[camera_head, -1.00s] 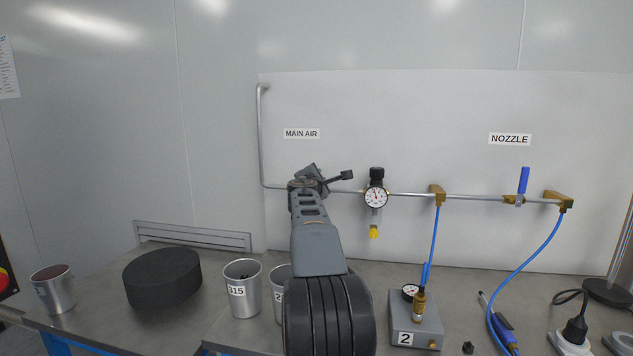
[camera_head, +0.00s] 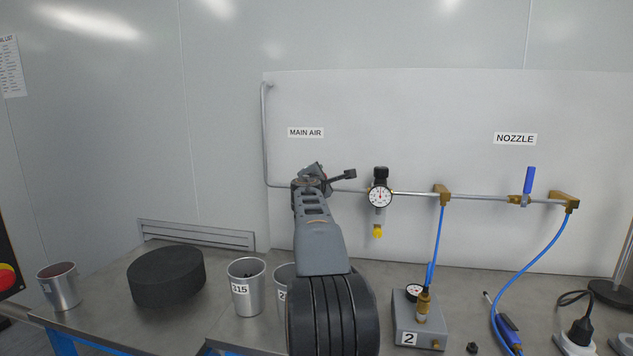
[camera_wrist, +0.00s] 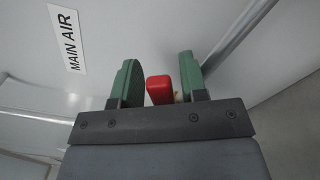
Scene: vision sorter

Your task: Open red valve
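The red valve handle (camera_wrist: 159,90) shows in the wrist view, between the two green fingers of my gripper (camera_wrist: 158,78). Gaps show on both sides of the handle, so the fingers are apart and not closed on it. In the head view my gripper (camera_head: 318,176) is at the wall pipe (camera_head: 411,194), below the MAIN AIR label (camera_head: 306,132). The red handle is hidden there behind my arm. The MAIN AIR label also shows in the wrist view (camera_wrist: 66,38), at upper left.
A pressure gauge (camera_head: 380,197) sits on the pipe just right of my gripper. A blue-handled valve (camera_head: 529,181) is further right, below the NOZZLE label (camera_head: 515,139). Metal cups, a black round block (camera_head: 166,275) and a grey box (camera_head: 419,321) stand on the bench below.

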